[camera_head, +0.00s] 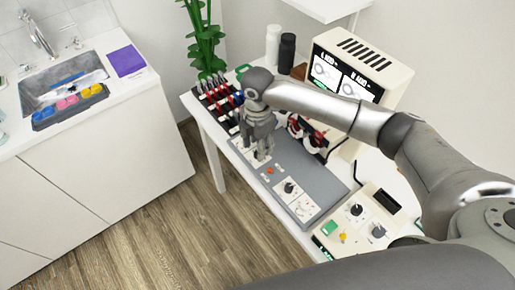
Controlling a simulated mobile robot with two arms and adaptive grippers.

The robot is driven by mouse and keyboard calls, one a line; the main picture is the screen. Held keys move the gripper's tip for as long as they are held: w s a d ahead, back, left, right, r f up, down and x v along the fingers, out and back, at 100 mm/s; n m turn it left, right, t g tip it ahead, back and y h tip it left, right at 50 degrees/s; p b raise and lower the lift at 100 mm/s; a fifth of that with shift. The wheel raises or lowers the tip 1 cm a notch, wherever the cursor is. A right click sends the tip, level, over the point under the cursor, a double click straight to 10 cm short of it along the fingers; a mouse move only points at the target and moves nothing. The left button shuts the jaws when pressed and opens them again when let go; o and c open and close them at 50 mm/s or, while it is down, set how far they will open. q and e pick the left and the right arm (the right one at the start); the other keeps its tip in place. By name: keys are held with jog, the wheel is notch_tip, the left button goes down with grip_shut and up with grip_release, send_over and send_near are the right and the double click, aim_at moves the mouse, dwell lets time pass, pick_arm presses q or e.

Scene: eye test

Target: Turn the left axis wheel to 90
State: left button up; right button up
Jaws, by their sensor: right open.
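My right gripper (262,154) points down over the upper-left end of a grey control panel (277,176) on a white table. Its fingers are apart and I see nothing held between them. They hide part of a white plate (245,152) on the panel; I cannot tell whether they touch it. A dark knob (290,187) on another white plate sits at the lower-right part of the panel. I cannot read which control is the left axis wheel, or its angle. A cream machine (392,74) behind has a screen (326,72) with two round diagrams. My left gripper is out of view.
Red-and-black parts (312,141) stand just behind the panel, near my right arm. A rack (217,92) of red and blue handles lies left of the gripper. A cream box (357,228) with knobs is at the lower right. A sink counter (95,120) stands left.

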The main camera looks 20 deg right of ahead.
notch_tip(320, 180, down, 3)
jog(key=shift+f, duration=0.15)
jog(key=shift+c, duration=2.4)
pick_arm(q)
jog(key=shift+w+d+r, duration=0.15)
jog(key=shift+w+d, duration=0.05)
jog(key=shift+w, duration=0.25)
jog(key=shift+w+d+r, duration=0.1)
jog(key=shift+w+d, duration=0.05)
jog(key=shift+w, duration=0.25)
pick_arm(e)
grip_shut()
